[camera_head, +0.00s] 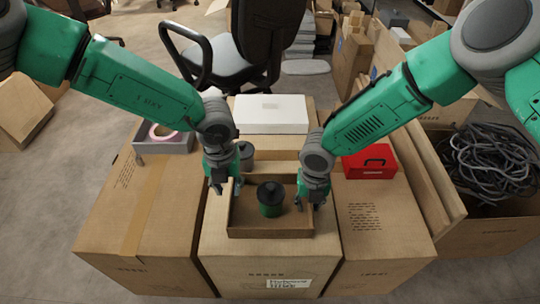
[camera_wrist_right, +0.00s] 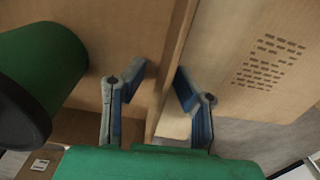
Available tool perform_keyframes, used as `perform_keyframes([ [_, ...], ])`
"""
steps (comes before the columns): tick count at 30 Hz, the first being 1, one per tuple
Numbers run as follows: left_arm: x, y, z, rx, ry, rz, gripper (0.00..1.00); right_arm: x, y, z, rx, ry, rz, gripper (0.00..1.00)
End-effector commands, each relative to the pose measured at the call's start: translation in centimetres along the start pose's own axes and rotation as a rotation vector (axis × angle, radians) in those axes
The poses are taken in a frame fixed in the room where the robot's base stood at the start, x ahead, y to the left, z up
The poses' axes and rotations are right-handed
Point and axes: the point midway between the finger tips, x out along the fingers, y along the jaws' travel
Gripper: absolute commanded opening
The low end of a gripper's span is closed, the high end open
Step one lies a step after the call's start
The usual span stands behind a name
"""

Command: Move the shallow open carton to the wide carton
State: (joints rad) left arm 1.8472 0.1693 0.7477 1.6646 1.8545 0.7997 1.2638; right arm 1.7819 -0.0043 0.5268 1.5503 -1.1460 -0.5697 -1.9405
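The shallow open carton (camera_head: 270,232) is a low brown tray on top of the middle closed carton (camera_head: 240,262). It holds a green canister with a black lid (camera_head: 270,200), also at the left of the right wrist view (camera_wrist_right: 45,65). A wider closed carton (camera_head: 135,215) stands to the left. My left gripper (camera_head: 227,187) is at the tray's left wall, its fingers apart on either side. My right gripper (camera_head: 311,196) is at the right wall. In the right wrist view its fingers (camera_wrist_right: 160,78) straddle the wall, with a gap visible on the canister side.
A grey tray with a roll of tape (camera_head: 165,140) sits on the left carton's back. A red box (camera_head: 369,162) is on the right carton (camera_head: 380,215). A cable-filled carton (camera_head: 492,238) stands right.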

Motion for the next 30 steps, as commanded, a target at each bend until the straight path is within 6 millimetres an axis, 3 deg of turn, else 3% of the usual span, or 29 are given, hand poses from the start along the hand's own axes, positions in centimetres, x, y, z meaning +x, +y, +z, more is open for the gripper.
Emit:
perform_keyframes([
  [6, -3.8, 0.0, 0.1, 0.001, -0.001, -0.002, 0.26, 0.0, 0.0, 0.0, 0.0, 0.0, 0.0, 0.26],
  [14, -5.0, 0.0, 0.0, 0.001, 0.002, 0.0, 0.26, -1.0, 0.0, 0.1, 0.0, -0.002, 0.0, 0.26],
  [24, -5.0, 0.0, 0.0, 0.001, 0.001, 0.0, 0.26, -7.8, 0.0, 0.2, 0.0, -0.003, 0.001, 0.26],
  [30, -5.0, 0.0, 0.0, 0.001, 0.001, 0.0, 0.26, -10.8, 0.0, 0.2, 0.0, -0.001, 0.0, 0.26],
])
